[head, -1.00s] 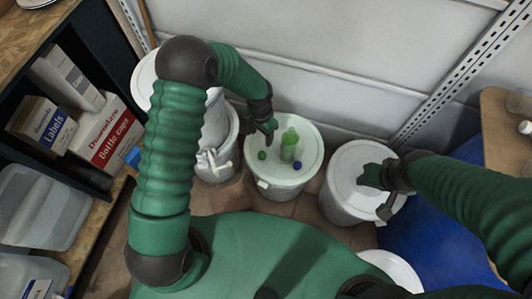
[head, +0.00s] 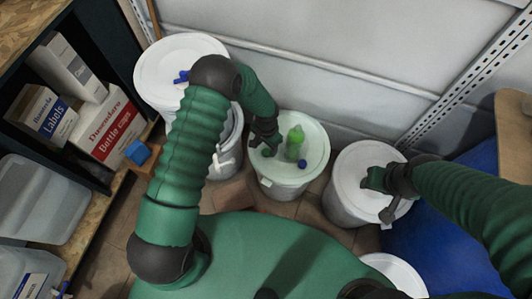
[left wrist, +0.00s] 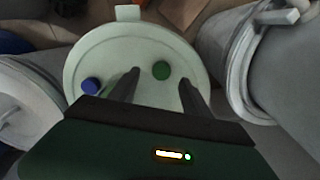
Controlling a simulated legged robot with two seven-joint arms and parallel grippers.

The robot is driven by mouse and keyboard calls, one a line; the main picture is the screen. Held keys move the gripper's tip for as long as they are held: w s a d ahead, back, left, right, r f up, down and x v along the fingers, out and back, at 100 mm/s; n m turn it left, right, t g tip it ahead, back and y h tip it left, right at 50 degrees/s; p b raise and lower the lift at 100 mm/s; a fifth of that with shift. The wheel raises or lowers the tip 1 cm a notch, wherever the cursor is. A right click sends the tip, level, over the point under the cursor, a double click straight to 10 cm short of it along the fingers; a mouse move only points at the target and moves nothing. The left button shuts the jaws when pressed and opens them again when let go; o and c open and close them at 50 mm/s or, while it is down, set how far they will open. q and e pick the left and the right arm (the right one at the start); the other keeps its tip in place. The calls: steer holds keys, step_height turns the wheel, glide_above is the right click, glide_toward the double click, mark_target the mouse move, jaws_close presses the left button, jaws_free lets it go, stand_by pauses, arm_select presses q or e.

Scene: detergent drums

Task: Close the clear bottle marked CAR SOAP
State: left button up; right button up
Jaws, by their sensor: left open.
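A see-through bottle with green content (head: 295,142) stands on the middle drum's pale lid (head: 312,165); its marking is not legible. In the left wrist view it is mostly hidden behind a finger. A green cap (left wrist: 161,70) and a blue cap (left wrist: 91,85) lie on the same lid; the blue cap also shows in the head view (head: 302,163), right of the bottle. My left gripper (head: 268,150) is left of the bottle, open, its fingers (left wrist: 160,78) on either side of the green cap in the wrist view. My right gripper (head: 372,180) is over the right drum, its opening unclear.
A white drum (head: 355,165) stands to the right, and a taller lidded one (head: 180,60) at the left with blue items on it. A blue barrel (head: 440,235) is at the right. Shelving with boxes (head: 105,130) is on the left; a wall is behind.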

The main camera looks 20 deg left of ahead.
mark_target(266, 152)
arm_select(q)
steer(key=shift+d, duration=0.2)
steer(key=f, duration=0.1)
steer(key=f+b, duration=0.1)
steer(key=f, duration=0.1)
steer(key=f+b, duration=0.1)
steer(key=f, duration=0.1)
steer(key=shift+w+a+f, duration=0.1)
steer(key=shift+w+a, duration=0.1)
steer(key=shift+a, duration=0.15)
steer(key=shift+d, duration=0.1)
steer(key=shift+c, duration=0.3)
jaws_close()
